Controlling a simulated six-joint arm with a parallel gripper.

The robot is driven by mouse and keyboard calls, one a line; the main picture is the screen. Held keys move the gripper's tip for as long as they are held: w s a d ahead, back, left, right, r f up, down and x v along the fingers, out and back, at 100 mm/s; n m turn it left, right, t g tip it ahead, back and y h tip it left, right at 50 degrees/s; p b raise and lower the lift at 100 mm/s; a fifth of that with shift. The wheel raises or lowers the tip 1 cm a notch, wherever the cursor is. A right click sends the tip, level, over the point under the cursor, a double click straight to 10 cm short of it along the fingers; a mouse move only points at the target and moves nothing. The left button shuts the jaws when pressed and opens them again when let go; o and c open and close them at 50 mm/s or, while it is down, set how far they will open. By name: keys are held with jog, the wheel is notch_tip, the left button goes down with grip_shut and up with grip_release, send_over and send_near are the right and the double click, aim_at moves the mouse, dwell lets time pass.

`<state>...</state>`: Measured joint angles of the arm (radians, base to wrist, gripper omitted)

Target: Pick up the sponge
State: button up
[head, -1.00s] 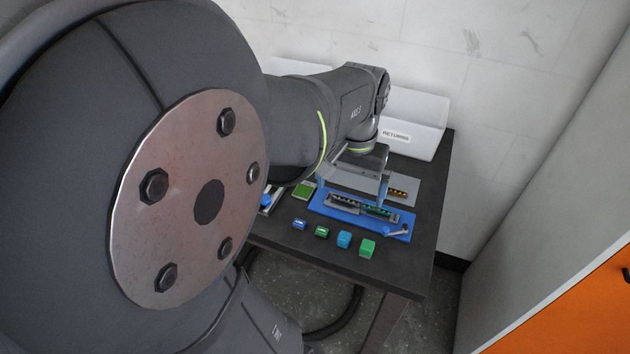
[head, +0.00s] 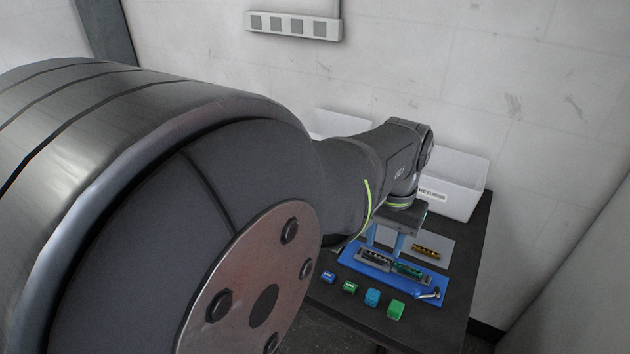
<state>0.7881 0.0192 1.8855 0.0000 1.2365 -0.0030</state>
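No thing in view is clearly a sponge. Several small items stand in a row at the table's front: a blue one (head: 328,277), a green one (head: 350,287), a teal block (head: 372,298) and a green block (head: 397,309). My gripper (head: 385,242) points down behind this row, over or at the back of a blue tray (head: 412,289). Its two blue fingers are apart, with nothing seen held between them. My arm hides the left part of the table.
The tray bears a dark part (head: 373,258), a green part (head: 408,270) and a silver tool (head: 430,294). A grey mat (head: 438,240) with a gold part (head: 426,251) lies behind. A white bin labelled RETURNS (head: 455,192) stands at the back; walls are close behind and right.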

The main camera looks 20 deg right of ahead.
jog(key=f, duration=0.1)
send_over(374, 294)
jog(key=f, duration=1.1)
jog(key=shift+s+a, duration=0.3)
jog(key=shift+a, duration=0.05)
jog(key=shift+w+d+f, duration=0.15)
jog(key=shift+w+f, duration=0.05)
jog(key=shift+f, duration=1.4)
jog(key=shift+w+d+f, duration=0.1)
jog(key=shift+w+f, duration=0.05)
jog(key=shift+f, duration=1.4)
jog(key=c, duration=0.8)
